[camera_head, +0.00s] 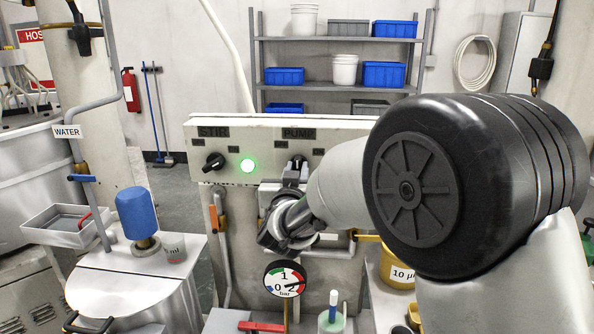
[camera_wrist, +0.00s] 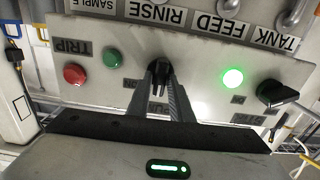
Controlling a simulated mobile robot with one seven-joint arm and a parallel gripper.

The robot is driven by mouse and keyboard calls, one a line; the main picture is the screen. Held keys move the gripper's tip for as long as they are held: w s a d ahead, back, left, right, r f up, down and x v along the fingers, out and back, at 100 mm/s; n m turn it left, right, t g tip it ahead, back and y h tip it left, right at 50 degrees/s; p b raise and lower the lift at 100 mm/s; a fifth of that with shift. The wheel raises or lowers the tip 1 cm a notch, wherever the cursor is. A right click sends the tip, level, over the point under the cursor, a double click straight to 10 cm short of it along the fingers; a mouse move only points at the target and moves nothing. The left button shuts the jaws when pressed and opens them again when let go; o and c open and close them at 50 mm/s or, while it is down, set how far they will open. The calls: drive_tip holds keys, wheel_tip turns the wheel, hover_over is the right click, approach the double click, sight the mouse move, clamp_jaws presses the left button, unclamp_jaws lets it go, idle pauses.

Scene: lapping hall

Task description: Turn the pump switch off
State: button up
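The pump switch (camera_head: 298,160) is a black rotary knob under the PUMP label on the pale control panel (camera_head: 345,124). In the wrist view the pump switch (camera_wrist: 158,68) sits between the tips of my gripper (camera_wrist: 160,88). The fingers straddle the knob closely; whether they press on it I cannot tell. In the head view my gripper (camera_head: 293,184) reaches the panel, and my arm hides the panel's right part. The knob's exact setting is partly hidden. A green lamp (camera_wrist: 113,58) beside it in the wrist view looks unlit.
The STIR knob (camera_head: 214,162) and its lit green lamp (camera_head: 248,165) are left of the pump switch. A red TRIP button (camera_wrist: 75,74) is on the same panel. A pressure gauge (camera_head: 286,279) is below. A blue-topped motor (camera_head: 138,213) stands at left.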

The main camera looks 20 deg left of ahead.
drive_tip(key=shift+o, duration=1.1)
drive_tip(key=b+v, duration=0.1)
drive_tip(key=v, duration=1.6)
drive_tip(key=shift+s, duration=0.25)
drive_tip(key=shift+a, duration=0.1)
